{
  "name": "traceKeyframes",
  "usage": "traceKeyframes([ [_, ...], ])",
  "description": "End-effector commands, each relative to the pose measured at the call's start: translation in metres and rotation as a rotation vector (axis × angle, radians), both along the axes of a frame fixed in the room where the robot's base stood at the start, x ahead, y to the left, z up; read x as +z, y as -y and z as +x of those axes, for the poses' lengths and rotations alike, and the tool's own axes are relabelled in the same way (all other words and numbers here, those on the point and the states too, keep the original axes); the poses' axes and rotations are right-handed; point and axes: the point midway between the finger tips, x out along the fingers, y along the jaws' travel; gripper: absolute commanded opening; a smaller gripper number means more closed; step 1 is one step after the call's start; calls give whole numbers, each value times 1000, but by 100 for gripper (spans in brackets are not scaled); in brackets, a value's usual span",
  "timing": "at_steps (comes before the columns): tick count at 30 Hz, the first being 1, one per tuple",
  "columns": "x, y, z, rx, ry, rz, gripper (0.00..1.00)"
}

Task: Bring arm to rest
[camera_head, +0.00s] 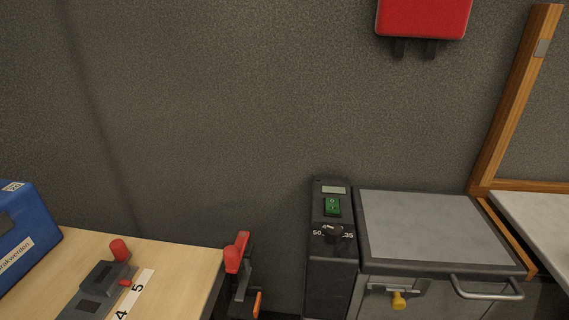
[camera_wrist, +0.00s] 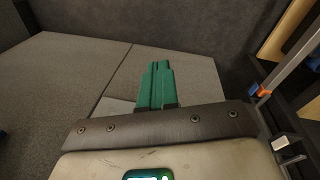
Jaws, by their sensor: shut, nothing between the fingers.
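My gripper (camera_wrist: 156,86) shows in the wrist view, its two green fingers shut together with nothing between them. It points out over grey tiled floor or panels and touches nothing that I can see. My arm and gripper do not show in the head view.
In the head view a wooden table (camera_head: 175,262) with a blue case (camera_head: 24,232) stands at left. A dark switch box (camera_head: 333,250) and a grey-topped unit (camera_head: 435,228) stand at right, below a red box (camera_head: 423,18) on the wall. A wooden frame (camera_head: 515,95) stands far right.

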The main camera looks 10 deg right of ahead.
Motion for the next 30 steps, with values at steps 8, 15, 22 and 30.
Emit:
traceKeyframes([
  [8, 42, -10, -11, -16, 30, 136, 0],
  [15, 93, -10, -11, -13, 29, 135, 0],
  [22, 153, -10, -11, -10, 28, 134, 0],
  [30, 185, -10, -11, -8, 28, 133, 0],
])
